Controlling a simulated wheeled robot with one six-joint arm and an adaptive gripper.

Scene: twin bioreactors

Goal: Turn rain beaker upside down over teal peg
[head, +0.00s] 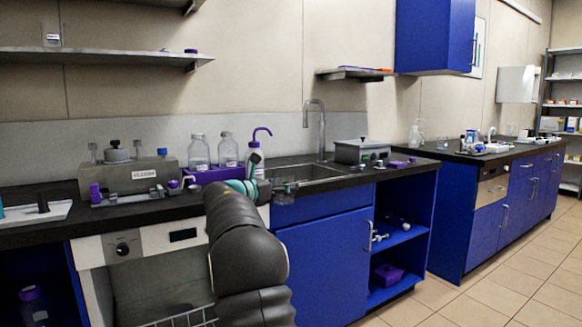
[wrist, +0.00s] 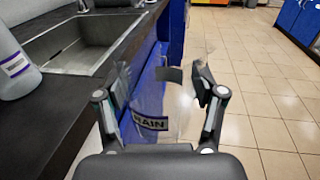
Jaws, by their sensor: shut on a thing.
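My gripper (wrist: 160,88) is shut on a clear beaker (wrist: 158,108) with a dark-edged label reading "RAIN" in the wrist view. The beaker sits between the two fingers, in the air beyond the counter's front edge. Its rim and contents are hard to make out. In the head view my arm reaches toward the sink, and the clear beaker (head: 284,190) shows faintly in front of it. A small teal thing (head: 2,212) is cut off at the left edge of the head view; I cannot tell whether it is the teal peg.
The sink (head: 308,174) and its tall tap (head: 312,115) are behind the beaker. A purple rack (head: 212,175), glass bottles and a wash bottle (head: 256,160) stand left of the sink. A grey device (head: 130,175) and a white tray (head: 22,219) are farther left. Floor is clear at right.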

